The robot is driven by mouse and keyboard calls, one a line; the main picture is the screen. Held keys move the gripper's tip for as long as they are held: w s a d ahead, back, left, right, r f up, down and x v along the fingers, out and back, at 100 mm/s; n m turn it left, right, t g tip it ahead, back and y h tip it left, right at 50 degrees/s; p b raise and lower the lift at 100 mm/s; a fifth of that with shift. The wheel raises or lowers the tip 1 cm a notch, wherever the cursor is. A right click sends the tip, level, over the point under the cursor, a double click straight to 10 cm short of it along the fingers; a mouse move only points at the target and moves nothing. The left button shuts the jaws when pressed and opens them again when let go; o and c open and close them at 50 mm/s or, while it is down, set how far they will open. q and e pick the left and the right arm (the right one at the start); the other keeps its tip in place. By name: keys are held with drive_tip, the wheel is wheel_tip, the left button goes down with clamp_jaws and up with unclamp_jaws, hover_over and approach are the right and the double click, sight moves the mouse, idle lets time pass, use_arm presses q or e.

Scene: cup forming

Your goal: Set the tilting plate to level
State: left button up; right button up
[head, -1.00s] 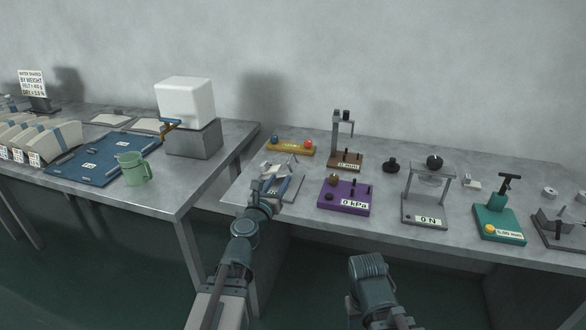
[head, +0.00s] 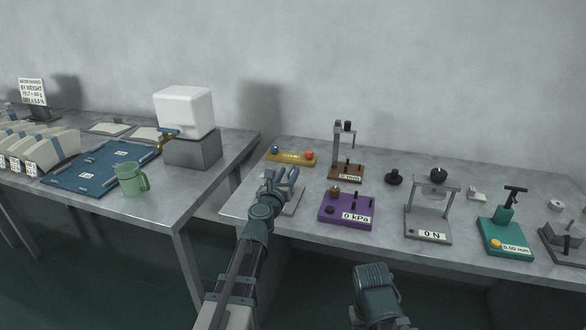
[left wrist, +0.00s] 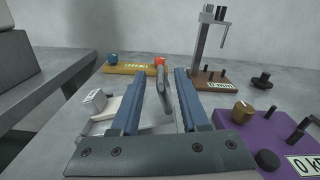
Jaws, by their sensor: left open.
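The tilting-plate device has a pale grey base (head: 294,201) at the front left of the right bench, mostly hidden behind my left gripper (head: 283,176) in the head view. In the left wrist view, the base (left wrist: 95,128) shows under the fingers, with a small pale block (left wrist: 95,102) on its left. My left gripper (left wrist: 163,88) is open, its blue fingers on either side of an upright grey piece (left wrist: 162,88), apparently the plate or its handle. I cannot tell whether it touches a finger, or the plate's angle. My right gripper's fingers are not seen.
A purple gauge box (head: 347,208) reading 0 kPa stands close on the right. Behind are a yellow bar with blue and red knobs (head: 291,158) and a brown-based stand (head: 346,172) reading 0 mm. A gap separates the left bench (head: 185,200).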

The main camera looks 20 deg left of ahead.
use_arm(q)
drive_tip(key=w, duration=0.2)
drive_tip(key=shift+w, duration=0.4)
clamp_jaws()
idle(1.1)
